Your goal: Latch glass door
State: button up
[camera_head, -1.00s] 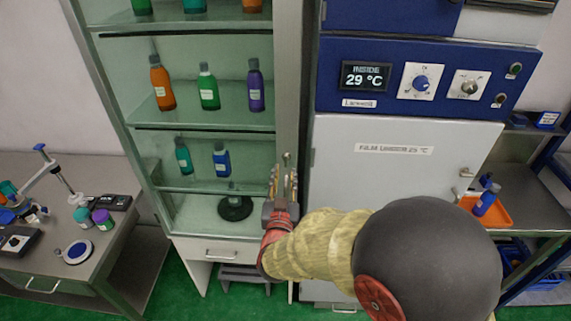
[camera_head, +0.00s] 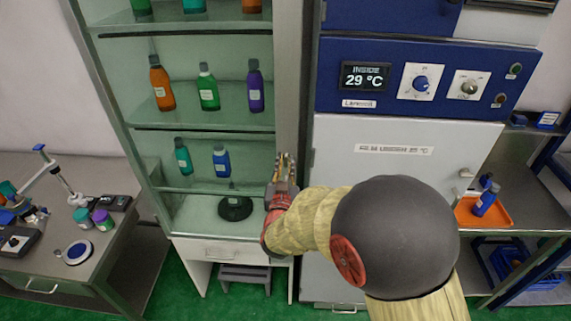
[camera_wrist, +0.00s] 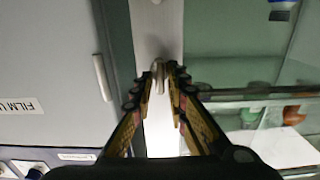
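The glass-fronted cabinet (camera_head: 208,120) stands left of centre in the head view, with bottles on its shelves. My gripper (camera_head: 285,162) is at its right frame post, at the height of the lower shelf. In the wrist view my gripper (camera_wrist: 160,76) has its two fingertips close together, one on each side of a small metal latch handle (camera_wrist: 158,68) on the pale post. I cannot tell whether the fingers press on the handle. In the head view my gripper hides the latch.
An oven-like unit with a white door (camera_head: 395,190) and blue panel (camera_head: 415,85) stands close on the right. A bench with small instruments (camera_head: 75,215) is at the left. An orange tray (camera_head: 483,212) with a blue bottle is at the right.

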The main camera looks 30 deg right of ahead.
grip_shut()
jog(key=shift+m+b, duration=0.3)
jog(key=shift+b, duration=0.2)
jog(key=m+b, duration=0.1)
jog(key=b, duration=0.1)
jog(key=m+b, duration=0.1)
jog(key=b, duration=0.1)
jog(key=shift+f+m, duration=0.2)
jog(key=shift+m, duration=0.1)
jog(key=m+b, duration=0.2)
jog(key=b, duration=0.2)
jog(key=m+b, duration=0.3)
jog(key=b, duration=0.1)
jog(key=shift+s+d+f, duration=0.1)
jog(key=shift+d+f, duration=0.05)
jog(key=m+b, duration=0.5)
jog(key=b, duration=0.2)
jog(key=m+b, duration=0.4)
jog(key=b, duration=0.1)
jog(key=shift+m+b, duration=0.3)
jog(key=shift+b, duration=0.05)
jog(key=shift+o, duration=1.9)
grip_release()
